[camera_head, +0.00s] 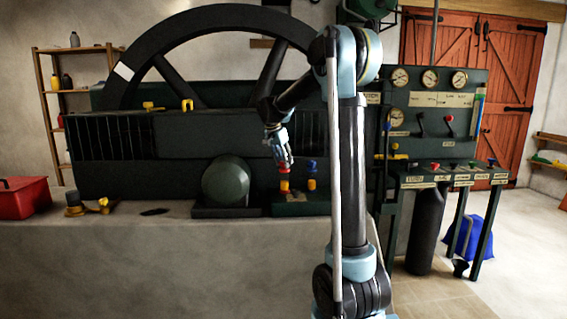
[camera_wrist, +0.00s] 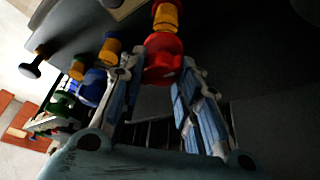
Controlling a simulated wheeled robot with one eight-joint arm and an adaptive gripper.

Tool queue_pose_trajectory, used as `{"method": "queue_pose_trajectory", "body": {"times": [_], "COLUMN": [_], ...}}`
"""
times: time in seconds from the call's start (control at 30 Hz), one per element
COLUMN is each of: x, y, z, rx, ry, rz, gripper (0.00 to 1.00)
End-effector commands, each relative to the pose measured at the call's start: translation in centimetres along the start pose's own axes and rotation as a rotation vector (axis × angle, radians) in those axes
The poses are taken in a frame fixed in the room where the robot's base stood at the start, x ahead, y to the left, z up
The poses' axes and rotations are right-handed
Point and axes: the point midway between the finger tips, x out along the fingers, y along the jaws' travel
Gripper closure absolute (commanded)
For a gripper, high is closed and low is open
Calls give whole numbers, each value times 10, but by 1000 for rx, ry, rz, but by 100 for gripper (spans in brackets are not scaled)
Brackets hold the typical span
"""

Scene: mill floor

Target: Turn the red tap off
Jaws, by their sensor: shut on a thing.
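The red tap (camera_wrist: 162,58) is a round red knob on a yellow stem (camera_wrist: 167,16) in the wrist view. In the head view the red tap (camera_head: 284,168) stands on a green block beside a blue-topped tap (camera_head: 311,166). My gripper (camera_wrist: 160,80) has its two fingertips on either side of the red knob, shut on it. In the head view my gripper (camera_head: 285,162) comes down onto the red tap from above. The blue tap (camera_wrist: 92,86) is close to the left finger in the wrist view.
A dark green machine with a large flywheel (camera_head: 128,48) stands behind. A gauge panel (camera_head: 430,100) with levers is at the right. A red toolbox (camera_head: 24,198) and yellow parts (camera_head: 104,206) sit at the left of the ledge. A green knob (camera_wrist: 62,105) lies beyond the blue tap.

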Motion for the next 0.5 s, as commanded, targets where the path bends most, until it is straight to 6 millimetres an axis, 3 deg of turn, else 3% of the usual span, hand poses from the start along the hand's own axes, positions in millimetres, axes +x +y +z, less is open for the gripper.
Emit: {"method": "queue_pose_trajectory", "body": {"times": [0.07, 0.1, 0.17, 0.5], "x": [0, 0, 0, -1], "y": [-2, -2, -2, 0], "z": [1, 1, 1, 0], "rx": [-1, -1, -1, -1], "ry": [-1, -1, -1, -1], "rz": [-4, -4, -3, -2], "gripper": [93, 62, 50, 50]}}
